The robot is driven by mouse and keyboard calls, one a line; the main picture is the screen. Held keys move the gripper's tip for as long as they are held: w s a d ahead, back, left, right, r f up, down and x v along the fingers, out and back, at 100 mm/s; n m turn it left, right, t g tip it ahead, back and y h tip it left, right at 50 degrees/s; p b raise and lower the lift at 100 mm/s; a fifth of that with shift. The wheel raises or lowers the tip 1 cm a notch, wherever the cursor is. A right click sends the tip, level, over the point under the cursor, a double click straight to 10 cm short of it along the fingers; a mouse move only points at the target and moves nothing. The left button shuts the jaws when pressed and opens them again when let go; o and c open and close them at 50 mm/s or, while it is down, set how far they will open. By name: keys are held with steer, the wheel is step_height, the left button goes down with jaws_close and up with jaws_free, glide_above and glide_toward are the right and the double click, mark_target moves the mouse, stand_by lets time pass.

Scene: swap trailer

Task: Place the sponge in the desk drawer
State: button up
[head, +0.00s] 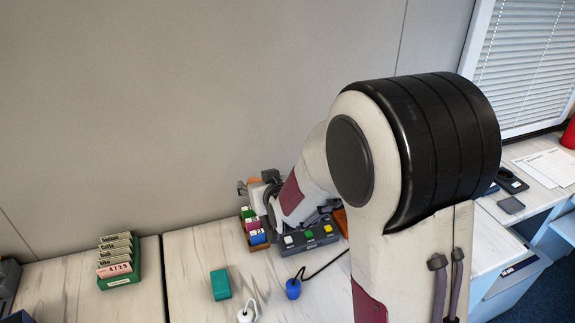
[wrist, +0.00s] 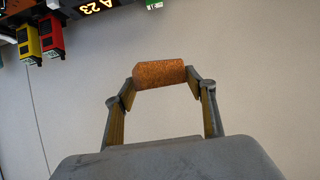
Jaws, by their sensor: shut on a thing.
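My gripper (wrist: 160,84) is shut on an orange-brown, speckled block that looks like the sponge (wrist: 159,74). The block spans between the two fingertips, against a plain wall. In the head view my gripper (head: 252,187) is small and partly hidden by my arm, above the back of the worktop near the wall. A bit of orange shows beside it there. The desk drawer is not clearly seen; a white desk unit (head: 502,262) with a dark label stands at the right, partly hidden by my arm.
A button box (head: 310,238) and a holder with coloured blocks (head: 257,238) lie below my gripper. A teal block (head: 220,284), a blue plug (head: 293,289) and a green card rack (head: 119,262) stand on the worktop. A window (head: 525,65) is at the right.

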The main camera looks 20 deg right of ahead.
steer(key=shift+d, duration=0.65)
steer(key=s+d+f+m+h, duration=0.1)
steer(key=s+d+f, duration=0.2)
steer(key=d, duration=0.8)
steer(key=s+d+f+m+h, duration=0.1)
steer(key=s+d+f, duration=0.2)
steer(key=d+f, duration=0.3)
steer(key=s+d+f+m+h, duration=0.1)
steer(key=s+d+f, duration=0.2)
steer(key=d, duration=1.2)
steer(key=shift+s+d+f+g+h, duration=0.25)
steer(key=shift+d+f+g+h, duration=0.05)
steer(key=shift+f, duration=0.6)
steer(key=shift+f, duration=2.9)
